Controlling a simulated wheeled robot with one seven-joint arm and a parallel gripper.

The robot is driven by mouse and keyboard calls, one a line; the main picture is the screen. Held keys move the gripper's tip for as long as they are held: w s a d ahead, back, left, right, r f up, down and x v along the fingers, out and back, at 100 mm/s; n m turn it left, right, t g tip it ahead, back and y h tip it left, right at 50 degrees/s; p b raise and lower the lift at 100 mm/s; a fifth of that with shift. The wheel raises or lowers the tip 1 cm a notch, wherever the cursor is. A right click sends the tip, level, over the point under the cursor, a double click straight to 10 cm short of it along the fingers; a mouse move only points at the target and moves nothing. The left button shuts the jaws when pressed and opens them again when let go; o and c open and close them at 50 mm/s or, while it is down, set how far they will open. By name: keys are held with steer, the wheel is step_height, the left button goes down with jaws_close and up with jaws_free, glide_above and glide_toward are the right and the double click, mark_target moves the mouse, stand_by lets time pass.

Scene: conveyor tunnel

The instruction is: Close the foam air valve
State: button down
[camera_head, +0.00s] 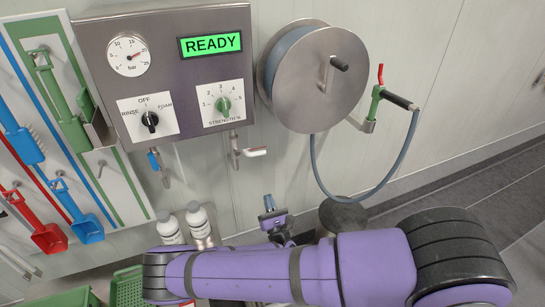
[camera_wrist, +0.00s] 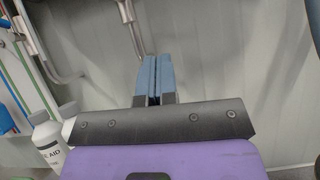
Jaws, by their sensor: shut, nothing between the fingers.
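Two small valves hang under the steel control box (camera_head: 165,70). The left valve (camera_head: 154,160) has a blue handle pointing down. The right valve (camera_head: 255,151) has a pale lever that sticks out sideways to the right. No label shows which is the foam air valve. My gripper (camera_head: 268,203) is below and slightly right of the right valve, apart from it. In the wrist view its blue fingers (camera_wrist: 155,70) are together with nothing between them. Bent metal pipes (camera_wrist: 132,30) pass at the top left there; valve handles are not clear in that view.
The box shows READY, a pressure gauge (camera_head: 129,55) and two knobs. A hose reel (camera_head: 315,85) with its hanging hose (camera_head: 340,195) is at right. White bottles (camera_head: 198,220) stand below the box. Colored brushes and scoops hang on a board (camera_head: 110,180) at left.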

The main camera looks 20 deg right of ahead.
steer(key=r+x, duration=0.1)
steer(key=x, duration=0.5)
steer(key=s+r+x, duration=0.1)
steer(key=x, duration=0.5)
steer(key=shift+d+r, duration=0.15)
steer(key=shift+r, duration=0.25)
steer(key=shift+r, duration=0.1)
steer(key=shift+d+r, duration=0.15)
steer(key=shift+r, duration=0.55)
